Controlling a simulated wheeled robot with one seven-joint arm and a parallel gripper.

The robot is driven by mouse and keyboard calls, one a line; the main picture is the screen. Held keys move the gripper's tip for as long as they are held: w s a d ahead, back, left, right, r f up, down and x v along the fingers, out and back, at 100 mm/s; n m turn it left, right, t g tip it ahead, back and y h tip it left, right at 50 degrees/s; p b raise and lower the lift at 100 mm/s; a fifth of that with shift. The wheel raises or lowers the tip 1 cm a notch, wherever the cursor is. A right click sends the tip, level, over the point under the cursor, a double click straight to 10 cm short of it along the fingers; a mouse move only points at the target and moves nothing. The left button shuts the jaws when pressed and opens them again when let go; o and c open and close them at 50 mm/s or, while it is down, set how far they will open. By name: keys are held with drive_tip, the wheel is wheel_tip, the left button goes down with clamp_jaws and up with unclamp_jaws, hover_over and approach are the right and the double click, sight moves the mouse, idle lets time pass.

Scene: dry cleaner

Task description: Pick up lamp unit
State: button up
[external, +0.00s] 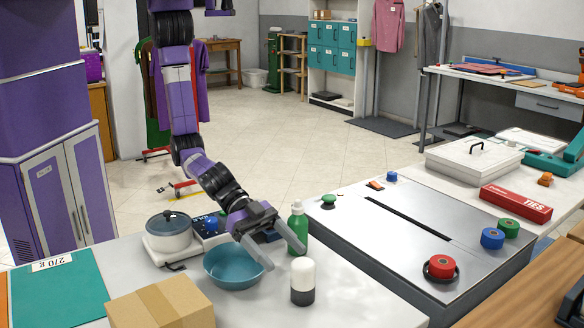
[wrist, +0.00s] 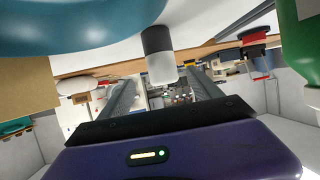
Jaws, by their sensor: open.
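A small upright cylinder with a white top and dark base, which I take to be the lamp unit (external: 302,274), stands on the white counter. In the wrist view the lamp unit (wrist: 159,57) shows upside down, ahead of the space between the fingers. My gripper (external: 285,259) is open and empty, reaching over the counter just behind and left of the lamp unit. Its two fingers also show in the wrist view (wrist: 163,78), spread apart. I see no contact with the lamp unit; the exact gap is hard to tell.
A teal bowl (external: 234,276) lies close under and left of my gripper. A green bottle (external: 297,226) stands close behind it. A cardboard box (external: 162,305) and a lidded pot (external: 169,238) are further left. Counter (external: 358,300) right of the lamp unit is clear.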

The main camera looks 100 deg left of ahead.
sight(303, 271)
drive_tip(key=shift+w+r+p+x, duration=0.1)
drive_tip(key=shift+r+p+x, duration=0.1)
drive_tip(key=shift+x, duration=0.7)
drive_tip(key=shift+w+r+p+x, duration=0.1)
drive_tip(key=shift+p+x, duration=0.05)
drive_tip(key=shift+x, duration=0.8)
drive_tip(key=shift+w+r+p+x, duration=0.1)
drive_tip(key=shift+p+x, duration=0.1)
drive_tip(key=shift+x, duration=0.7)
drive_tip(key=shift+w+d+f, duration=0.3)
drive_tip(key=shift+w, duration=0.15)
drive_tip(key=c, duration=1.6)
drive_tip(key=shift+o, duration=0.2)
drive_tip(key=shift+r, duration=0.1)
